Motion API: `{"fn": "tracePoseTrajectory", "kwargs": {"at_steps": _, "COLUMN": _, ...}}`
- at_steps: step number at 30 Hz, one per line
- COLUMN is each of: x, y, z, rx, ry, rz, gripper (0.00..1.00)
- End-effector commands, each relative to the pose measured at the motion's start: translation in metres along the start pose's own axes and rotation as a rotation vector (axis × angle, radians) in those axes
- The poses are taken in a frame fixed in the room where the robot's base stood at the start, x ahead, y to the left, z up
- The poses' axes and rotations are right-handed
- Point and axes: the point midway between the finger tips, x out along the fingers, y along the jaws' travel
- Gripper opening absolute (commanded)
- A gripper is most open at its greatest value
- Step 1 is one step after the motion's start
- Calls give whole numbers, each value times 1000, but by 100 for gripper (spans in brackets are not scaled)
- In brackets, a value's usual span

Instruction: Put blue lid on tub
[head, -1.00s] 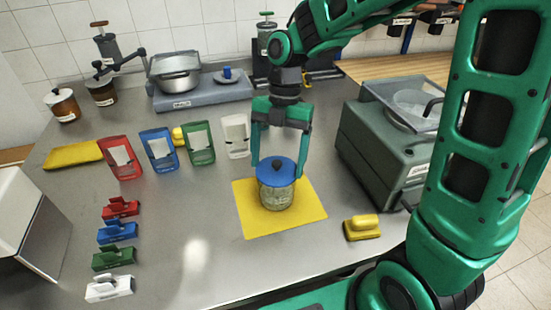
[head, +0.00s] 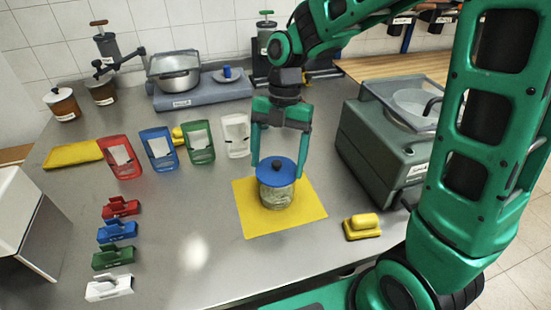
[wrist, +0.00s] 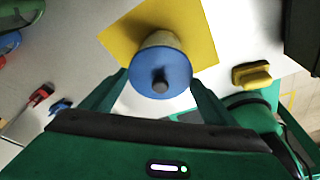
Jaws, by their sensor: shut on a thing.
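The blue lid (head: 277,171) with its dark knob lies over the mouth of the clear tub (head: 277,194), looking about level. Whether it is fully seated I cannot tell. The tub stands upright on the yellow mat (head: 312,212). My gripper (head: 279,160) is above the tub with its fingers on either side of the lid, shut on it. In the wrist view the blue lid (wrist: 160,85) sits between my fingertips and covers most of the tub (wrist: 161,39).
A yellow brush (head: 362,226) lies right of the mat. Coloured holders, such as the green one (head: 199,143), stand behind. Several coloured clips, such as the red one (head: 121,207), lie at left. A grey machine (head: 385,150) stands at right.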

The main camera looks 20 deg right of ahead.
Motion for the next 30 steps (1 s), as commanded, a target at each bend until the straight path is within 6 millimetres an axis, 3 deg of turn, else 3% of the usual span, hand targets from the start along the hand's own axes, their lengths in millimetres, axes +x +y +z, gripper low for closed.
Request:
{"fn": "tracePoseTrajectory", "kwargs": {"at_steps": 10, "x": 0, "y": 0, "z": 0, "rx": 0, "ry": 0, "rz": 0, "gripper": 60}}
{"fn": "tracePoseTrajectory", "kwargs": {"at_steps": 11, "x": 0, "y": 0, "z": 0, "rx": 0, "ry": 0, "rz": 0, "gripper": 85}}
{"fn": "tracePoseTrajectory", "kwargs": {"at_steps": 13, "x": 0, "y": 0, "z": 0, "rx": 0, "ry": 0, "rz": 0, "gripper": 100}}
{"fn": "tracePoseTrajectory", "kwargs": {"at_steps": 30, "x": -8, "y": 0, "z": -2, "rx": -1, "ry": -1, "rz": 2, "gripper": 100}}
